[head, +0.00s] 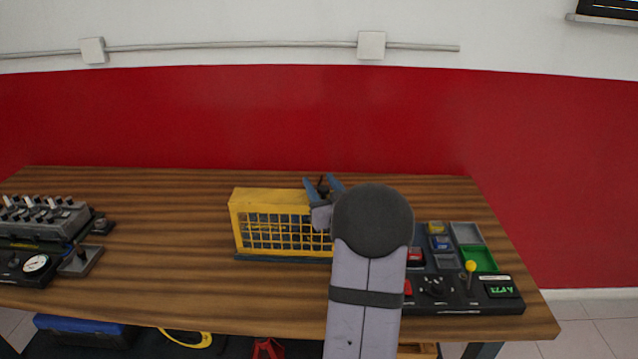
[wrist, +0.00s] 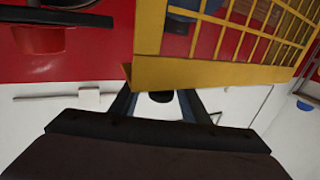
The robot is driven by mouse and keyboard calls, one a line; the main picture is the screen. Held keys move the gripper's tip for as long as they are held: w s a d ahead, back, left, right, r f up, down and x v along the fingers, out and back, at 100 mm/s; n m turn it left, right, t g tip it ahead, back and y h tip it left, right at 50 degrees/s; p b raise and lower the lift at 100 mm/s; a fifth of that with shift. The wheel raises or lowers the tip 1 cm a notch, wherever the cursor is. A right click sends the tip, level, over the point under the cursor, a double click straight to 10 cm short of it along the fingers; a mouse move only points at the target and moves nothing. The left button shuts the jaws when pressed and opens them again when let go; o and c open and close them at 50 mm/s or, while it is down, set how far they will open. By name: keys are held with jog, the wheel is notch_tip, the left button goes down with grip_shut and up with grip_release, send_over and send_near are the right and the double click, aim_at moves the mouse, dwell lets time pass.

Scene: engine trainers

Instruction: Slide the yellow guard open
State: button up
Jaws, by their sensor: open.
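The yellow guard (head: 285,220) is a boxy frame with a mesh front, standing upright on the wooden table near the middle in the head view. Dark and blue parts show behind its mesh. My gripper (head: 324,184) is open, with its blue fingers at the guard's upper right end. In the wrist view the guard's yellow edge and mesh (wrist: 225,74) cross the upper right, close in front of my gripper (wrist: 160,98). The guard's right end is partly hidden by my arm in the head view. I cannot tell whether the fingers touch it.
A control panel (head: 460,294) with a yellow-knobbed lever and a green tray (head: 480,259) sits right of my arm. A grey valve block (head: 45,222) and a gauge box (head: 35,264) stand at the far left. The wooden table (head: 165,235) is clear between them and the guard.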

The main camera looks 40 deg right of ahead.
aim_at(326, 191)
jog(key=b+v, duration=0.1)
jog(key=v, duration=0.4)
jog(key=shift+s+a, duration=0.15)
jog(key=shift+s, duration=0.3)
jog(key=shift+r, duration=0.1)
